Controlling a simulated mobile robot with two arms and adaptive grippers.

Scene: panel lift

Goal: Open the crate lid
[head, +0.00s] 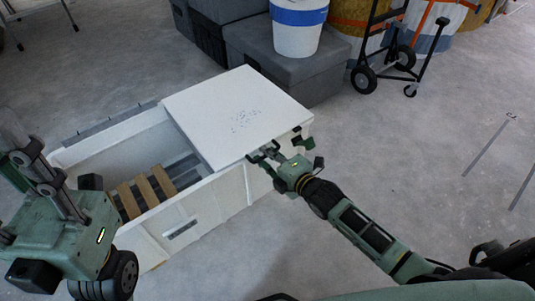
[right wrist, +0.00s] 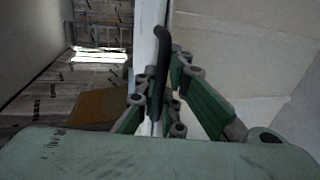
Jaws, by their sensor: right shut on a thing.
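The white crate lid (head: 238,115) lies over the right part of the long white crate (head: 190,225), with dark specks on its top. The crate's left part is uncovered and shows wooden slats inside. In the right wrist view the right gripper's fingers (right wrist: 158,110) close around a dark curved bar (right wrist: 161,55) beside the lid's pale edge. My left gripper (head: 30,165) appears raised at the left edge, close to the camera; its fingertips are not clear.
Grey storage boxes (head: 300,75) stand behind the crate, with a white and blue bucket (head: 298,35) on them. A black hand truck (head: 395,55) stands at the back right. The concrete floor to the right is clear.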

